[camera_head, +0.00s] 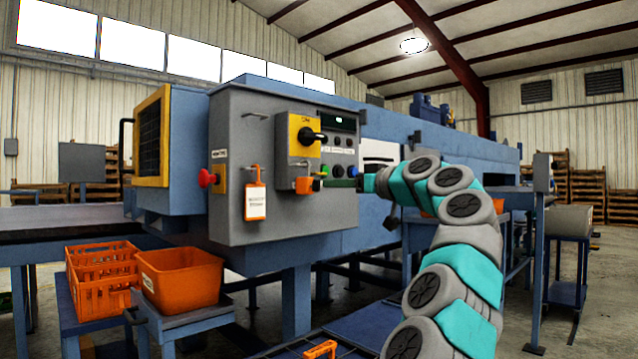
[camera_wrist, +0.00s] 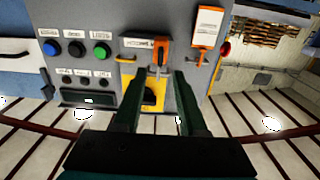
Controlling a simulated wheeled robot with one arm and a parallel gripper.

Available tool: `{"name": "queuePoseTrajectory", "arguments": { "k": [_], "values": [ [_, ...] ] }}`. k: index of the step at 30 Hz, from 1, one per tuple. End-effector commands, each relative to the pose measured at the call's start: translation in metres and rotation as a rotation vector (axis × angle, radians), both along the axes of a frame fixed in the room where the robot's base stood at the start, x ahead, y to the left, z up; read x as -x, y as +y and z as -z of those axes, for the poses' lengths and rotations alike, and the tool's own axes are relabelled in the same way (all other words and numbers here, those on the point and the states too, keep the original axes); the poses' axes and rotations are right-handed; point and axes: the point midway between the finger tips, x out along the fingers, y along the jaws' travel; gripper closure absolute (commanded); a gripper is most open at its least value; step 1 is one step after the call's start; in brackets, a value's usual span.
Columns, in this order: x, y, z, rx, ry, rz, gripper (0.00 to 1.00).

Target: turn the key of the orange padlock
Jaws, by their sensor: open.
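The orange padlock (camera_head: 303,185) hangs at the lower edge of the yellow switch plate (camera_head: 304,135) on the grey control box. In the wrist view the padlock (camera_wrist: 162,52) shows just beyond the fingertips, between their lines. My gripper (camera_head: 323,183) comes in from the right, its dark fingers close to the padlock. In the wrist view my gripper (camera_wrist: 158,77) is open, with nothing clearly between its fingers. A small yellowish piece shows beside the padlock in the head view; I cannot tell whether it is the key.
A black rotary handle (camera_head: 310,136) sticks out above the padlock. Push buttons (camera_wrist: 76,48) sit beside it. An orange-and-white tag (camera_head: 256,203) and a red button (camera_head: 206,178) are further left. Orange crates (camera_head: 180,278) stand below.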

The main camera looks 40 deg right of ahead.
Motion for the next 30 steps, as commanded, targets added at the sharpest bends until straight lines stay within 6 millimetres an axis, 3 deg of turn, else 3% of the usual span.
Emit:
{"name": "queuePoseTrajectory", "arguments": {
  "k": [6, 12, 24, 30],
  "values": [
    [-0.033, 0.002, -0.002, -0.001, 0.001, 0.001, 0.59],
    [-0.054, 0.003, 0.000, -0.002, 0.002, 0.001, 0.59],
    [-0.061, 0.005, 0.000, -0.002, -0.001, -0.001, 0.59],
    [-0.061, 0.005, 0.000, -0.002, 0.000, -0.001, 0.80]
  ]
}}
